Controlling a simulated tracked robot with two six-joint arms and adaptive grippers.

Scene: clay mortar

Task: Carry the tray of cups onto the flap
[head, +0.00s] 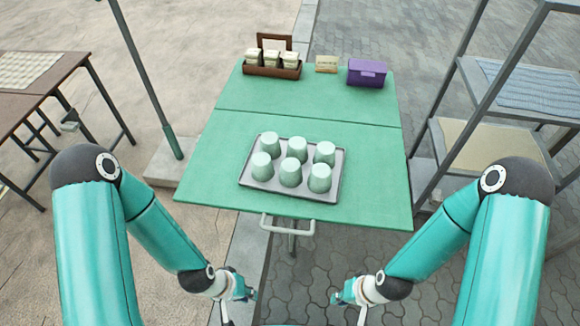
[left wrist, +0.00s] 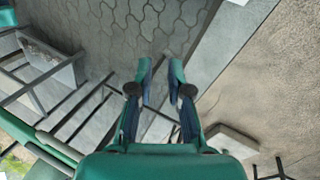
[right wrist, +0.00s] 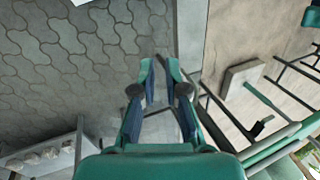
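A grey tray (head: 334,187) holds several pale green cups (head: 296,148), upside down by their shape, in two rows. The tray rests on the front panel (head: 380,170) of a green table, which a seam divides from the back panel (head: 300,98). I cannot tell which panel is the flap. A pale handle (head: 287,226) sits at the front edge. My left gripper (head: 246,291) is in front of and below this edge, left of the handle; my right gripper (head: 343,293) is to its right. Both are apart from the tray, with empty gaps between their fingers in the wrist views.
On the back panel are a brown box of jars (head: 272,70), a small tan block (head: 327,63) and a purple box (head: 367,72). A grey post (head: 145,75) stands left of the table, and a shelf rack (head: 455,130) stands right. A brown table (head: 40,80) is far left.

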